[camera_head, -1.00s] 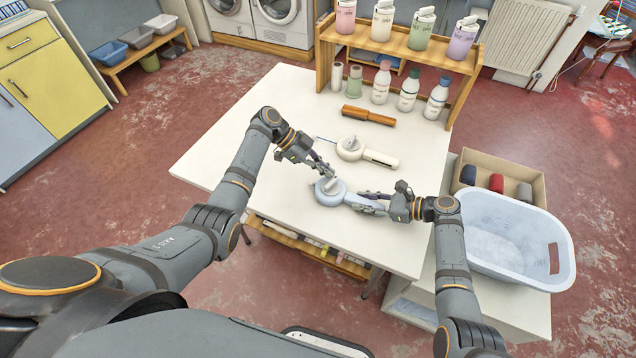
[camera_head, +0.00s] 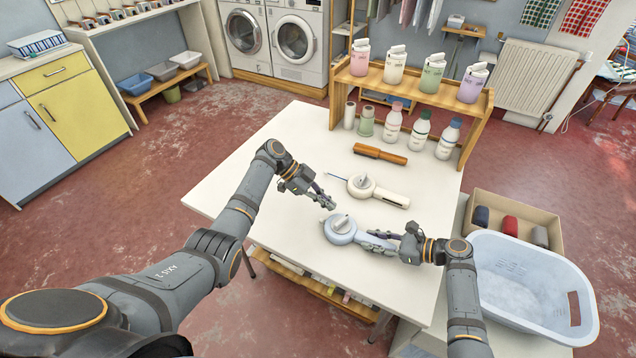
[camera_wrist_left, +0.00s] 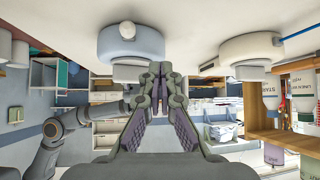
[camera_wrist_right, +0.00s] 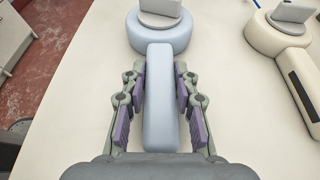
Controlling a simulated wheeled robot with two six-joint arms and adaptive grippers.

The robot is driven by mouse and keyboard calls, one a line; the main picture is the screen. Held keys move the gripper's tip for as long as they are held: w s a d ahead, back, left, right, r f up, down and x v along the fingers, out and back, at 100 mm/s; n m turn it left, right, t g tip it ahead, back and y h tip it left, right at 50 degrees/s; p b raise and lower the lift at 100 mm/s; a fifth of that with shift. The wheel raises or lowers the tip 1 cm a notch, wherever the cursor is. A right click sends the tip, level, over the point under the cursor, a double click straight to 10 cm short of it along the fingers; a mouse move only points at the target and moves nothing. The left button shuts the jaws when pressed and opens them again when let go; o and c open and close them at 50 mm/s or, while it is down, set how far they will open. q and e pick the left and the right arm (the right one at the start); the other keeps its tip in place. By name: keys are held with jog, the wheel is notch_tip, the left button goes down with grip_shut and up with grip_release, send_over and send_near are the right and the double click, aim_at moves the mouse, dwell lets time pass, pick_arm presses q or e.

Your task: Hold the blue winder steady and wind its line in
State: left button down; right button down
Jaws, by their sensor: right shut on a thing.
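The blue winder (camera_head: 340,231) lies on the white table, with a round body, a grey crank with a knob on top, and a long handle toward the right. My right gripper (camera_head: 372,241) is shut around that handle (camera_wrist_right: 160,105), one finger on each side. My left gripper (camera_head: 331,205) hovers just behind the winder's crank, apart from it. In the left wrist view its fingertips (camera_wrist_left: 161,72) meet with nothing between them, and the blue winder's body (camera_wrist_left: 130,44) is to their left. I cannot make out any line coming from the blue winder.
A cream winder (camera_head: 362,187) with a short blue line lies behind the blue one. A brown-orange roller-like object (camera_head: 380,154), bottles and a wooden shelf (camera_head: 478,125) stand farther back. A laundry basket (camera_head: 590,310) is at right. The table's left part is clear.

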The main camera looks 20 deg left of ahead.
pick_arm(q)
jog(key=w+a+r, duration=0.3)
jog(key=a+r, duration=0.3)
jog(key=shift+w+a+r, duration=0.3)
jog(key=shift+r, duration=0.1)
pick_arm(e)
jog(key=c, duration=0.9)
grip_release()
jog(key=shift+c, duration=0.2)
